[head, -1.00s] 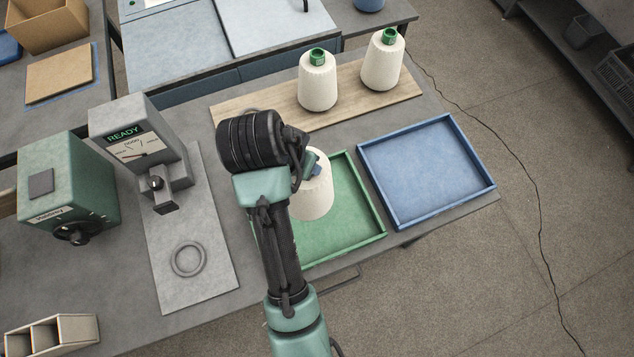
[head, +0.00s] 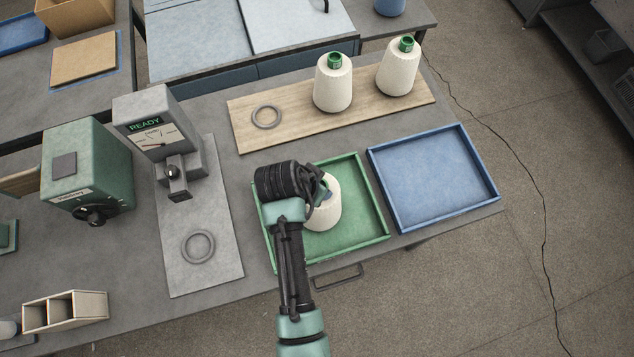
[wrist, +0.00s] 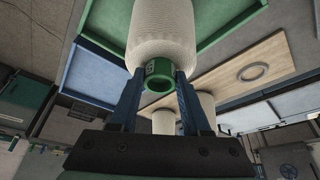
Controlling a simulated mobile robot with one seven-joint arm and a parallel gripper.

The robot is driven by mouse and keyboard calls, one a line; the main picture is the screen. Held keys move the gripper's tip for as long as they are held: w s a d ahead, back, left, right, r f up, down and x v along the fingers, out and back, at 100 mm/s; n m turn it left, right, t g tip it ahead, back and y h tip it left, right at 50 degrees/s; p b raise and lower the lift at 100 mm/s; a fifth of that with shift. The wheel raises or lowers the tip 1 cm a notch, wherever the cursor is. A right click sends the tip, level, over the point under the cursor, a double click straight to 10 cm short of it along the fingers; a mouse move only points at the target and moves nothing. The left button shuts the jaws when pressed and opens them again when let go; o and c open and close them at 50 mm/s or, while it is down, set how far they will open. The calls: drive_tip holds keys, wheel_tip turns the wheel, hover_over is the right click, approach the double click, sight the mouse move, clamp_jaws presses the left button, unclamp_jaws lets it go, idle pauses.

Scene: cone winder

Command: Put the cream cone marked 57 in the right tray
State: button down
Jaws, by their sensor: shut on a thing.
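My gripper (head: 324,190) is shut on a cream cone (head: 323,212) with a green top, upright over the left part of the green tray (head: 376,200). In the wrist view, the blue fingers (wrist: 158,78) pinch the cone's green neck, and the cream body (wrist: 162,35) extends away. A small label shows on the neck, too small to read. I cannot tell whether the cone's base touches the tray floor. The blue tray (head: 435,180) is to the right of the green one and is empty. My arm hides part of the green tray's left side.
Two cream cones with green tops, one left (head: 333,88) and one right (head: 399,70), stand on a wooden board (head: 295,123). A ring (head: 266,117) marks the board's left part. A grey gauge (head: 160,130) reading READY and a green box (head: 85,168) stand at left.

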drive_tip(key=shift+c, duration=1.8)
unclamp_jaws()
drive_tip(key=b+v, duration=0.1)
drive_tip(key=v, duration=1.1)
drive_tip(key=w+r+n+t+y, duration=0.1)
drive_tip(key=w+r+n+t, duration=0.1)
drive_tip(key=w+r+t, duration=0.8)
drive_tip(key=w+r+n+t+y, duration=0.1)
drive_tip(key=w+r+n+t, duration=0.2)
drive_tip(key=r, duration=1.9)
drive_tip(key=s+d+r+t, duration=0.1)
drive_tip(key=s+r+t, duration=0.2)
drive_tip(key=r, duration=0.6)
drive_tip(key=s+d+r+n+t, duration=0.1)
drive_tip(key=s+r+t, duration=0.3)
drive_tip(key=r, duration=0.5)
drive_tip(key=s+d+r+n+t, duration=0.1)
drive_tip(key=s+r+t, duration=0.2)
drive_tip(key=r, duration=0.6)
drive_tip(key=shift+s+r+t, duration=0.2)
drive_tip(key=shift+s+t, duration=0.2)
